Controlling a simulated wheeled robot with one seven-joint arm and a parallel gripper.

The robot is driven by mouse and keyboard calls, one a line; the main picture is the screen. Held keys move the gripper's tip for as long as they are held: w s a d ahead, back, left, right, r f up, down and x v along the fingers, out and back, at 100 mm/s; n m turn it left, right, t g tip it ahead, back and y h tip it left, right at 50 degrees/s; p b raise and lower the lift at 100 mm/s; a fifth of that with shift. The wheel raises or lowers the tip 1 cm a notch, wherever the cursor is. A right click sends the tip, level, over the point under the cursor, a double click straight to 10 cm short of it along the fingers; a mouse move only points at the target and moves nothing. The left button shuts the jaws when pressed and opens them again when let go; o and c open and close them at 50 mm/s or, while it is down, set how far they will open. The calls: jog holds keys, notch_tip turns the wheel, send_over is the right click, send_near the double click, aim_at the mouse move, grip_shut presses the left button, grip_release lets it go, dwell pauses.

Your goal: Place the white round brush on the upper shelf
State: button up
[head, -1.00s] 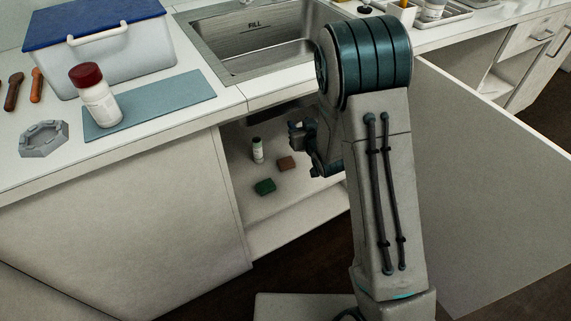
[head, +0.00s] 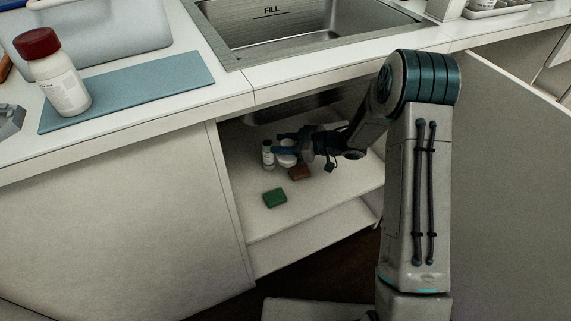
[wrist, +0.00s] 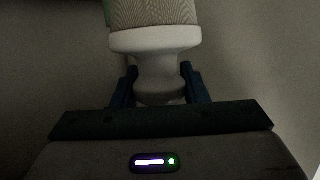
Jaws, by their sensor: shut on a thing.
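The white round brush (wrist: 157,42) fills the top middle of the wrist view, its ribbed bristle face pointing away from my gripper. My gripper (wrist: 158,80) is shut on its narrow white neck, one dark finger on each side. In the head view the brush (head: 287,158) is a small white shape at my gripper (head: 285,146), inside the open cabinet under the sink. It is low over the upper shelf (head: 330,192); I cannot tell whether it touches the shelf. My gripper partly hides it.
On the upper shelf, a small white bottle (head: 267,156) stands just left of the brush. A brown sponge (head: 299,173) and a green sponge (head: 275,198) lie nearer the front. The open cabinet door (head: 510,190) is at right. The shelf's front right is clear.

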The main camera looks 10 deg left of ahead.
jog(key=shift+s+a+f+b, duration=0.15)
jog(key=shift+a+f+b, duration=1.5)
jog(key=shift+a+f, duration=1.1)
jog(key=shift+s+a+f+b, duration=0.1)
jog(key=shift+a+f+b, duration=1.55)
jog(key=shift+a+f, duration=1.05)
jog(key=shift+a+r, duration=0.1)
jog(key=shift+a, duration=0.05)
jog(key=o, duration=1)
